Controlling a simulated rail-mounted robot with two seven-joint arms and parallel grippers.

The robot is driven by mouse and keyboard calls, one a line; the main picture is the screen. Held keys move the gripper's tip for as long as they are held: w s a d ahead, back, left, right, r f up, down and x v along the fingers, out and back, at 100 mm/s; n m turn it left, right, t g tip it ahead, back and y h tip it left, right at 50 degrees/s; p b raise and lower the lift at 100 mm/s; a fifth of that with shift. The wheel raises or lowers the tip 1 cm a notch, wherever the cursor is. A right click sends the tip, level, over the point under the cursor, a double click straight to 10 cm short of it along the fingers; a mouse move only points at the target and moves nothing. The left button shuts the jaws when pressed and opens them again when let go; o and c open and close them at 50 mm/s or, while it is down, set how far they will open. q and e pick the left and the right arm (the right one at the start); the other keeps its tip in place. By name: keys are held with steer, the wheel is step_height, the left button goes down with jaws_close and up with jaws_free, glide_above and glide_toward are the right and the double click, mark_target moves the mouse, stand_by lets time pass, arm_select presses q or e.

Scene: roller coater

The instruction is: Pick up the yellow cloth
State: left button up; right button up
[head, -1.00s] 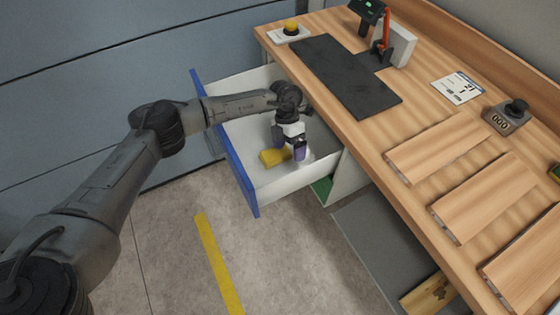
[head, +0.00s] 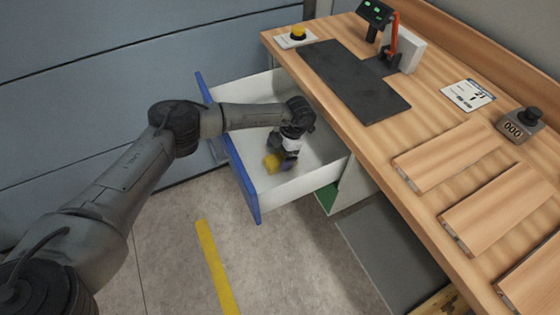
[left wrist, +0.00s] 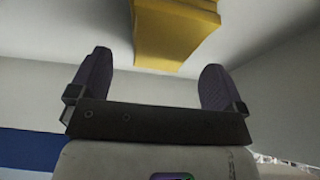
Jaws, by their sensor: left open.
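The yellow cloth (head: 271,163) lies on the floor of the open white drawer (head: 310,172) with a blue front. My left gripper (head: 281,157) is down inside the drawer, close beside the cloth and partly in front of it. In the left wrist view, the cloth (left wrist: 172,30) is ahead of the two dark purple fingers (left wrist: 155,85), roughly centred between them. The fingers are apart with nothing between them. My right gripper is in neither view.
The wooden workbench (head: 440,130) stands right of the drawer, its edge close to my left arm. It bears a black mat (head: 350,80), several wooden boards (head: 495,205) and a grey device with a black knob (head: 522,122). The drawer's walls surround the gripper.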

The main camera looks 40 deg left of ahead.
arm_select(q)
steer(key=shift+x, duration=1.15)
steer(key=shift+f, duration=0.2)
steer(key=c, duration=1)
steer(key=shift+r, duration=0.15)
